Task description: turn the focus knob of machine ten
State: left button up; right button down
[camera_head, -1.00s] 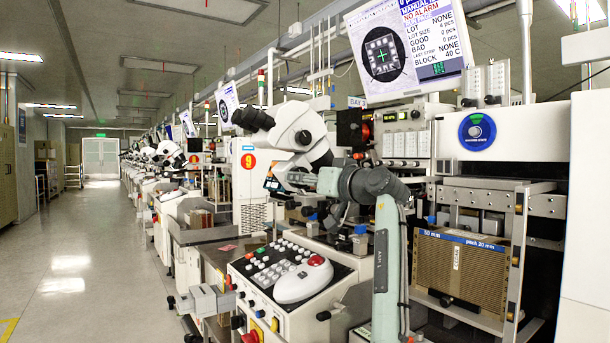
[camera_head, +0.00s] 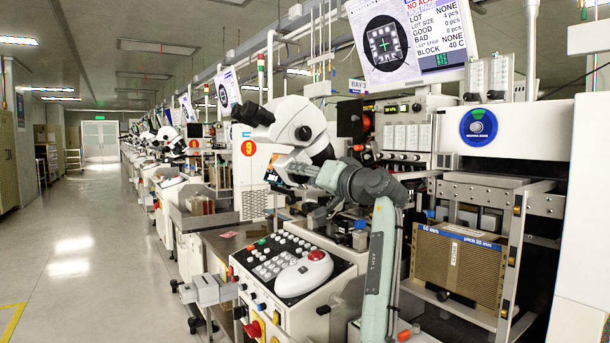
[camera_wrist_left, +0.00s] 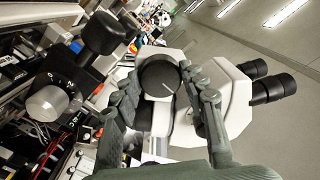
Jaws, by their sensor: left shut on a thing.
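My right gripper is not in view.
Black eyepieces (camera_wrist_left: 270,88) stick out right of the knob in the wrist view. A clear aisle (camera_head: 75,260) runs along the left.

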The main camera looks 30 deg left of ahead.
pick_arm(q)
jog(key=o, duration=1.2)
jog(key=shift+c, duration=0.2)
jog(key=v, duration=1.2)
jog(key=shift+d, duration=0.1)
